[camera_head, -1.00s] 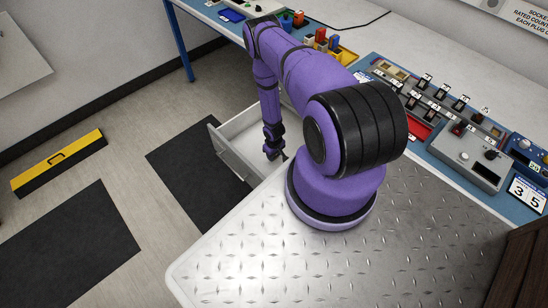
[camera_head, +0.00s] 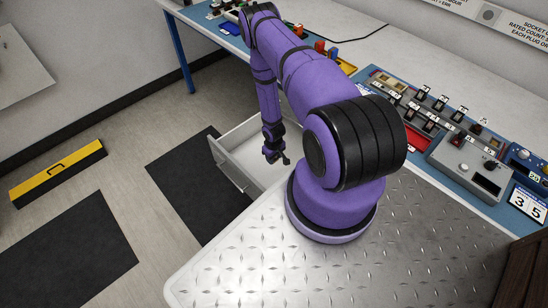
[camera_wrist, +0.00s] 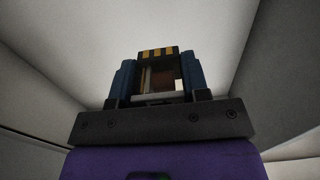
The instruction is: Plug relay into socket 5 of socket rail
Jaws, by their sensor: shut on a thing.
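My gripper (camera_wrist: 158,88) is shut on the relay (camera_wrist: 160,70), a small block with a clear housing, a dark inside and a black-and-gold striped end. The blue fingers press it from both sides in the wrist view. In the head view my gripper (camera_head: 276,156) hangs over the open drawer (camera_head: 222,157), and the relay is too small to make out there. The socket rail seems to be among the rows of small black modules (camera_head: 430,104) on the bench at the right. Socket 5 cannot be told apart.
The white drawer's walls surround the space below my gripper. A grey control box (camera_head: 467,167), a red tray (camera_head: 408,137) and a number display (camera_head: 526,203) are on the blue-edged bench. A yellow-black block (camera_head: 57,172) lies on the floor.

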